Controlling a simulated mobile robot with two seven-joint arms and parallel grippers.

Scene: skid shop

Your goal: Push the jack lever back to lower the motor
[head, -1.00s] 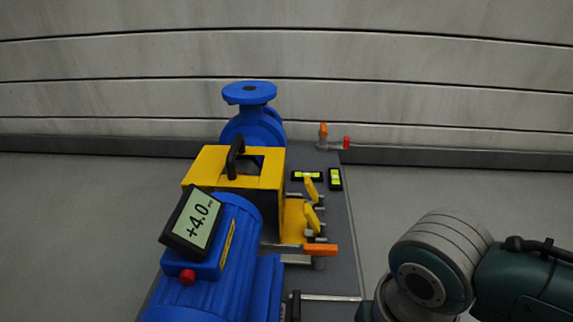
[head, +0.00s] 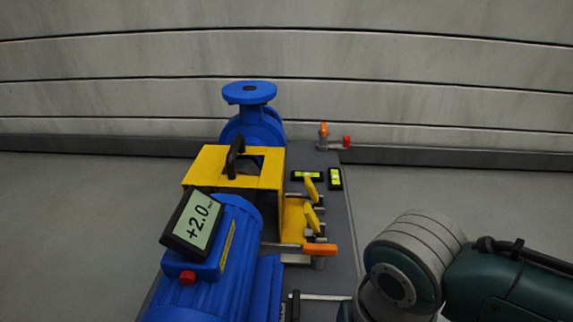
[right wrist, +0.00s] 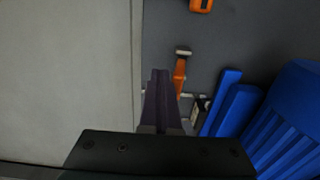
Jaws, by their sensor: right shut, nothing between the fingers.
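The blue motor (head: 215,280) is at the bottom of the head view, with a display (head: 200,220) on top reading +2.0. Its ribbed side is also at the right of the right wrist view (right wrist: 290,130). The gripper itself and this lever do not show in the head view. My left gripper is in neither view.
A yellow guard (head: 230,165) with a black handle and a blue pump (head: 250,125) lie beyond the motor. Another orange handle (head: 320,250), yellow levers and two spirit levels (head: 307,176) are on the grey baseplate (head: 340,215). Floor on both sides is clear.

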